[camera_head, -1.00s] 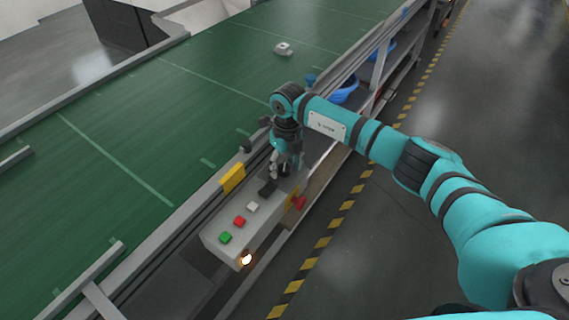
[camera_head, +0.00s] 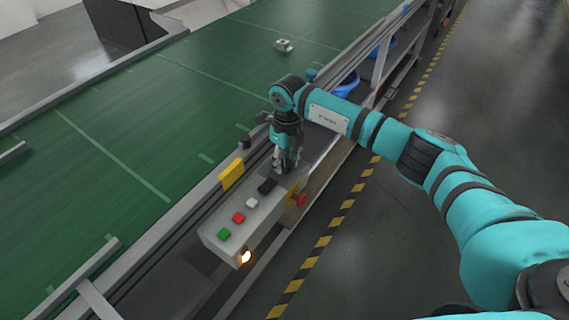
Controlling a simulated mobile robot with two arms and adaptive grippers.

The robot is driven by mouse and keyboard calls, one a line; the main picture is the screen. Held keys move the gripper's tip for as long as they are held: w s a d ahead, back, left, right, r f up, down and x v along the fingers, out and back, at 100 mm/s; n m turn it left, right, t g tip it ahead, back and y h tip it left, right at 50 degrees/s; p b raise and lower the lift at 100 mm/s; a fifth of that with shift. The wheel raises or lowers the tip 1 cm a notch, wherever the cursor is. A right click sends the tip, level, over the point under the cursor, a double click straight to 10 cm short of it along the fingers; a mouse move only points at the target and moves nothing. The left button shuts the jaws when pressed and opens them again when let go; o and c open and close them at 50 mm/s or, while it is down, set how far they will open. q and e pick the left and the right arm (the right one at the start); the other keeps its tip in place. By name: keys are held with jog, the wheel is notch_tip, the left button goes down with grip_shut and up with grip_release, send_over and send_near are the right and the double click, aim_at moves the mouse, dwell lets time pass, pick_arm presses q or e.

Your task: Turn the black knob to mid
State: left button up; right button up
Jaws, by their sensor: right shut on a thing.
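A grey control box (camera_head: 232,248) is mounted along the front edge of the green conveyor. Its top carries a green button (camera_head: 224,234), a red button (camera_head: 238,218), a white button (camera_head: 252,202) and a black switch (camera_head: 267,186) in a row. My right gripper (camera_head: 284,170) points down at the far end of this row, just beyond the black switch. It is shut on the black knob, which its fingers mostly hide, so the knob's angle cannot be told. My left gripper is not in view.
A red mushroom button (camera_head: 299,200) juts from the box's side, close to my gripper. A lit lamp (camera_head: 246,257) is on the near end. A yellow plate (camera_head: 232,174) stands on the conveyor rail. A small grey part (camera_head: 284,46) lies on the belt.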

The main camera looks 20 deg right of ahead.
jog(key=n+b, duration=0.5)
jog(key=shift+f, duration=0.15)
jog(key=n+b, duration=0.2)
jog(key=shift+n, duration=0.4)
jog(key=shift+r+n+b, duration=0.2)
jog(key=shift+n+b, duration=0.65)
jog(key=shift+n, duration=0.25)
jog(key=o, duration=1.1)
jog(key=shift+o, duration=0.2)
